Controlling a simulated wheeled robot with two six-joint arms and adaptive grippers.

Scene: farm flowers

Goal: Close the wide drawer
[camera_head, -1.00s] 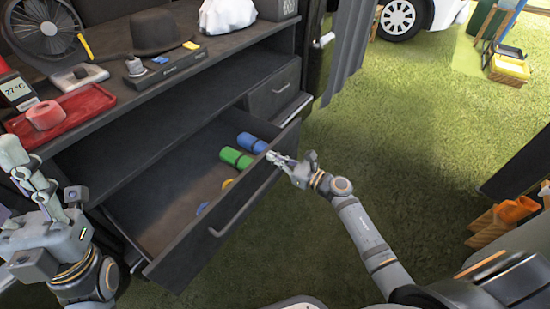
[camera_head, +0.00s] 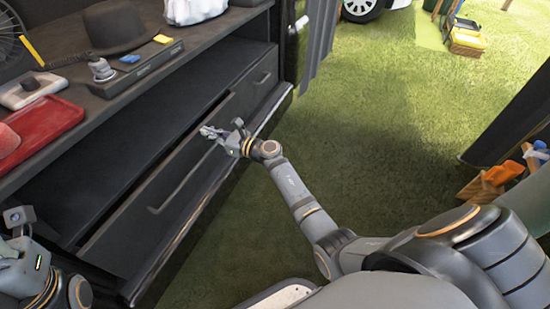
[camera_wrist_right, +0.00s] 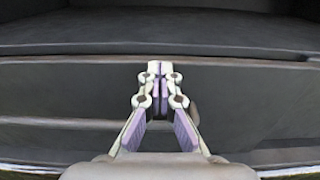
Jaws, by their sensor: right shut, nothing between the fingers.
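The wide drawer (camera_head: 146,214) is a dark front with a long bar handle (camera_head: 178,188), low in the black cabinet. In the right wrist view the closed fingertips (camera_wrist_right: 160,70) point at the dark drawer front (camera_wrist_right: 70,95); contact is unclear. My left gripper (camera_head: 10,250) is partly cut off at the left edge.
A smaller drawer (camera_head: 264,76) sits right of the wide one. The cabinet top holds a red tray (camera_head: 50,118), a black hat (camera_head: 117,28) and small tools. Grass (camera_head: 350,130) to the right is open. Orange items (camera_head: 502,174) in a wooden holder stand at far right.

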